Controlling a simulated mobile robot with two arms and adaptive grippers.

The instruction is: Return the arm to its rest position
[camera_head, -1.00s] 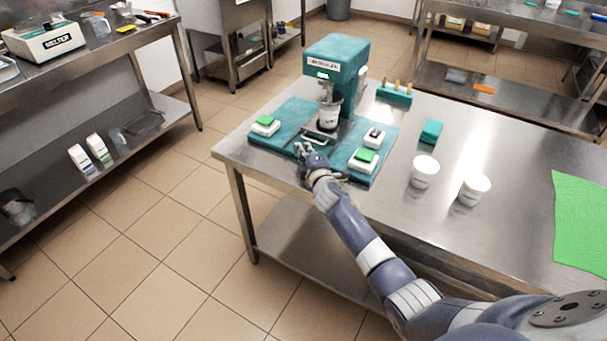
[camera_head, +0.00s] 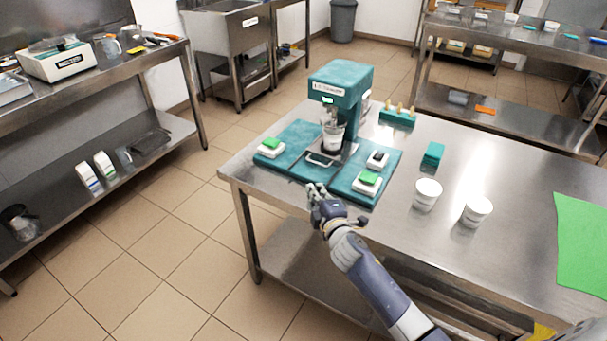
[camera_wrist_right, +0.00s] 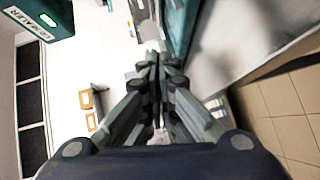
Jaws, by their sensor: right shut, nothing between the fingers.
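My right gripper (camera_head: 316,190) is just off the front edge of the steel table (camera_head: 420,240) in the head view, below the teal mat (camera_head: 293,136). It is shut and empty, and its fingers meet in the right wrist view (camera_wrist_right: 155,58). The teal machine (camera_head: 343,84) stands on the back of the mat with a white cup (camera_head: 333,137) under its head. Part of the machine also shows in the wrist view (camera_wrist_right: 38,18). My left gripper is not in view.
White blocks with green tops (camera_head: 368,183) sit on the mat. Two white cups (camera_head: 427,195) (camera_head: 476,211), a small teal box (camera_head: 433,154) and a green sheet (camera_head: 583,240) stand or lie to the right. Open floor (camera_head: 170,240) lies left of the table.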

